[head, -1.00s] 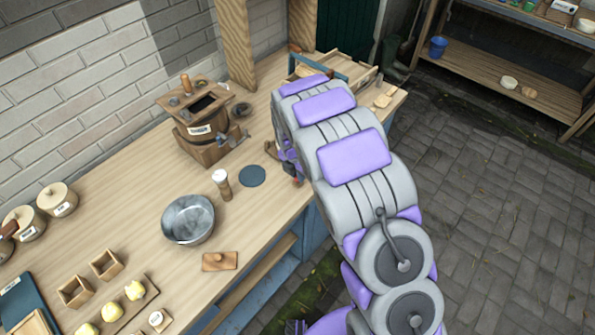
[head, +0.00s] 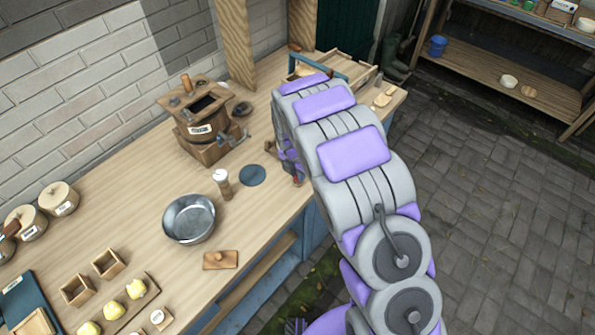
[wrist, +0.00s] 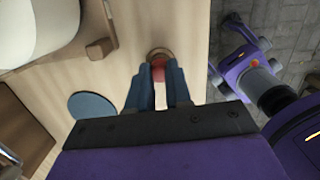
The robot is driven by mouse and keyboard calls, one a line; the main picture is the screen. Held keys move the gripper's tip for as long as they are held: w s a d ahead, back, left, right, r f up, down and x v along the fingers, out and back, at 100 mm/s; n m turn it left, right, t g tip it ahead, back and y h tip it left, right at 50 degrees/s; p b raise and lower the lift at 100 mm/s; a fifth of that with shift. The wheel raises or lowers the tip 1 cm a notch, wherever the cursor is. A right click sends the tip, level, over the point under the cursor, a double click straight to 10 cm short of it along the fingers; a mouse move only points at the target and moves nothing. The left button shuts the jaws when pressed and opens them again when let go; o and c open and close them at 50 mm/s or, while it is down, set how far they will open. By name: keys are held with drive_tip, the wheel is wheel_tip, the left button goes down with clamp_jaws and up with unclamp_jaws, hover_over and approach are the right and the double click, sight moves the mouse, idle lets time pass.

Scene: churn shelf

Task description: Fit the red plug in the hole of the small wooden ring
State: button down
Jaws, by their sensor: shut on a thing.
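The red plug (wrist: 158,72) shows in the wrist view between the tips of my gripper (wrist: 158,88), which is shut on it. The small wooden ring (wrist: 159,54) lies just beyond the plug, close to the bench edge. The plug overlaps the near part of the ring in the picture. I cannot tell whether the plug is in the hole or only above it.
The wooden bench (head: 120,190) carries a dark blue disc (head: 252,175), also in the wrist view (wrist: 93,106). A metal bowl (head: 189,219), a salt-shaker-like bottle (head: 222,184) and a wooden churn box (head: 205,130) stand to the left. The bench edge lies close to the ring.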

idle(0.4)
drive_tip(key=c, duration=1)
unclamp_jaws()
drive_tip(key=c, duration=0.3)
drive_tip(key=shift+r, duration=0.1)
drive_tip(key=shift+c, duration=0.2)
drive_tip(key=shift+s+a+r+p, duration=0.1)
drive_tip(key=shift+r+p, duration=0.55)
drive_tip(key=shift+r, duration=0.5)
drive_tip(key=shift+s+a+r+p, duration=0.15)
drive_tip(key=shift+r+p, duration=0.45)
drive_tip(key=shift+r, duration=0.6)
drive_tip(key=shift+s+a+r+p, duration=0.1)
drive_tip(key=shift+r+p, duration=0.55)
drive_tip(key=shift+r, duration=0.5)
drive_tip(key=shift+d, duration=0.1)
